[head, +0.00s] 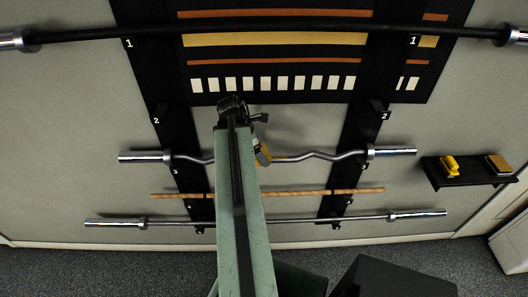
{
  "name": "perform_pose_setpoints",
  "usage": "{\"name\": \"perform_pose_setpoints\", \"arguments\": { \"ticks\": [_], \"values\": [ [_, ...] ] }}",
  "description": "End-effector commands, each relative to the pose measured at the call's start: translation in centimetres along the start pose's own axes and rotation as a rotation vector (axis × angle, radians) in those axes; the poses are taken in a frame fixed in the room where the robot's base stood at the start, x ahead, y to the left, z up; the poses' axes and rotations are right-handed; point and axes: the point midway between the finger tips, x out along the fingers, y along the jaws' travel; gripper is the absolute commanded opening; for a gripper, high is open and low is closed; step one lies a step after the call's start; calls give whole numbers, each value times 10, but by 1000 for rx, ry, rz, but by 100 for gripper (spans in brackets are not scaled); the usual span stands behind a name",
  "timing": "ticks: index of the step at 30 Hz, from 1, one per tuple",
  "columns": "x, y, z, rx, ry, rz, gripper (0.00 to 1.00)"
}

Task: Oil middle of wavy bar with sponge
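The wavy bar (315,155) is silver with chrome ends and hangs level on the wall rack at the hooks marked 3. My green arm reaches up in front of its middle and hides part of it. A small tan-yellow piece (264,159) shows just right of my arm, at the bar's middle. It may be the sponge, and I cannot tell whether it touches the bar. A yellowish stretch of bar shows beside it. My gripper is mostly hidden behind my arm near that piece, and its fingers cannot be made out.
A black wall shelf (466,182) at right holds a yellow object (449,166) and a brown block (498,164). A long black barbell (270,31) hangs above. A wooden stick (300,192) and a straight bar (290,219) hang below. A black box (395,280) stands low in front.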

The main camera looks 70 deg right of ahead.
Motion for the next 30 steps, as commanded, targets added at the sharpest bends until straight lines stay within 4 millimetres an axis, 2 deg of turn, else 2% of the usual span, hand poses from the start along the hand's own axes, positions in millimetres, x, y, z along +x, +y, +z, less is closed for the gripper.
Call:
{"name": "perform_pose_setpoints", "arguments": {
  "ticks": [14, 23, 30],
  "values": [
    [-15, 10, -32, -1, 1, 1, 49],
    [-18, 10, -31, 0, 1, 0, 49],
    [-43, 10, -20, -1, 1, 1, 49]
  ]
}}
